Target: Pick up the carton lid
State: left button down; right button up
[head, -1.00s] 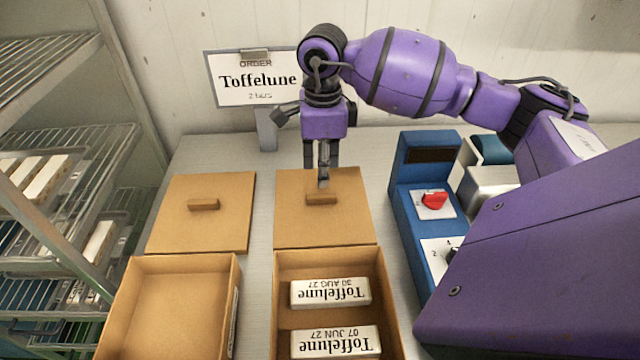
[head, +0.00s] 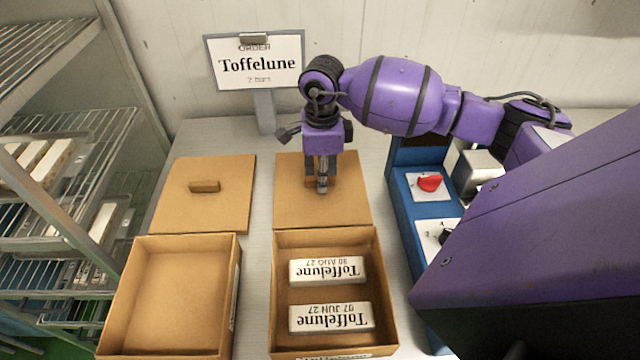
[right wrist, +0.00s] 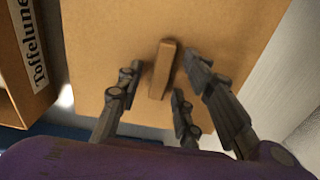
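A tan carton lid (head: 345,208) lies flat on the table behind the carton (head: 384,310) with two Toffelune bars. Its small raised handle (right wrist: 162,68) shows in the right wrist view, but my fingers mostly hide it in the head view. My right gripper (head: 322,188) points down over this lid. In the right wrist view the gripper (right wrist: 163,85) is open, its fingers apart on both sides of the handle and not visibly pressing on it. A second lid (head: 225,218) with a handle lies to the left, behind an empty carton (head: 233,310). My left gripper is out of view.
A blue machine (head: 405,215) with a red knob (head: 429,182) stands right of the lid. An order sign (head: 257,62) reading Toffelune stands at the back. A wire rack (head: 70,130) with bars stands at the left.

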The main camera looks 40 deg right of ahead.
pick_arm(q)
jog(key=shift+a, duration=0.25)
pick_arm(e)
grip_shut()
jog(key=shift+r, duration=0.1)
